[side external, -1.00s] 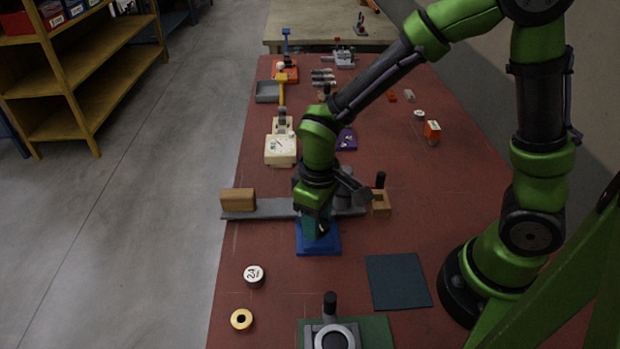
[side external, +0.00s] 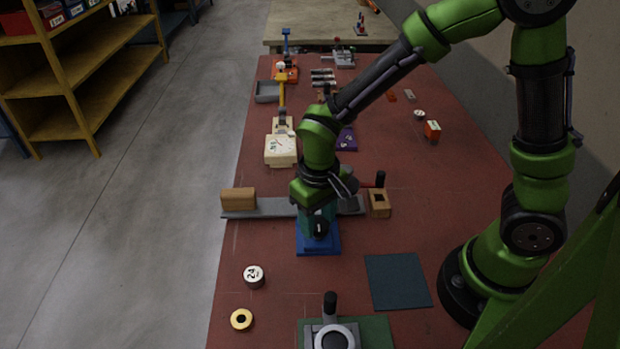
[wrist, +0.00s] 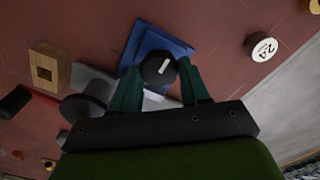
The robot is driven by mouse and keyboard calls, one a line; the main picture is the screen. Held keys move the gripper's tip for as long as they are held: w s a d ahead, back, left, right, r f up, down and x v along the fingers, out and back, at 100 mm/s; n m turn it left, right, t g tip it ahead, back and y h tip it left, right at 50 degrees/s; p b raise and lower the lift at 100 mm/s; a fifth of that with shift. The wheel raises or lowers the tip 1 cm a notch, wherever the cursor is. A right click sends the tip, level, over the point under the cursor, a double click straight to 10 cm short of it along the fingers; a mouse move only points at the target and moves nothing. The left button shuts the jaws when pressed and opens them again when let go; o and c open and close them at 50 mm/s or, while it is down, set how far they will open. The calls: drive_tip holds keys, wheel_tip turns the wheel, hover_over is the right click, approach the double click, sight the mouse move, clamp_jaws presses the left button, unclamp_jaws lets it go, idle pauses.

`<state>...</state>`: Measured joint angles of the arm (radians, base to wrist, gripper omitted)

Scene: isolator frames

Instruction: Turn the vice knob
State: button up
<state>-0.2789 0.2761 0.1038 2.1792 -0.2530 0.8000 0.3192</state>
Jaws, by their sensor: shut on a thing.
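The vice knob (wrist: 160,68) is a dark round knob with a white mark, and it sits over a blue base (wrist: 147,38). In the side view the knob (side external: 320,229) shows dark at the front of the blue base (side external: 305,248). My gripper (wrist: 161,76) has its two teal fingers on either side of the knob and is shut on it. In the side view my gripper (side external: 318,222) points down over the base, and its fingers partly hide the vice.
A grey bar (side external: 275,208) with a wooden block (side external: 238,198) on its left end lies behind the vice. A wooden block with a square hole (side external: 380,204) is at right. A round piece marked 24 (side external: 253,276) and a dark mat (side external: 398,281) lie nearer, with bare red table between.

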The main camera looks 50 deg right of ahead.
sight(318, 223)
drive_tip(key=o, duration=1.1)
drive_tip(key=shift+c, duration=0.2)
wheel_tip(318, 223, up, 17)
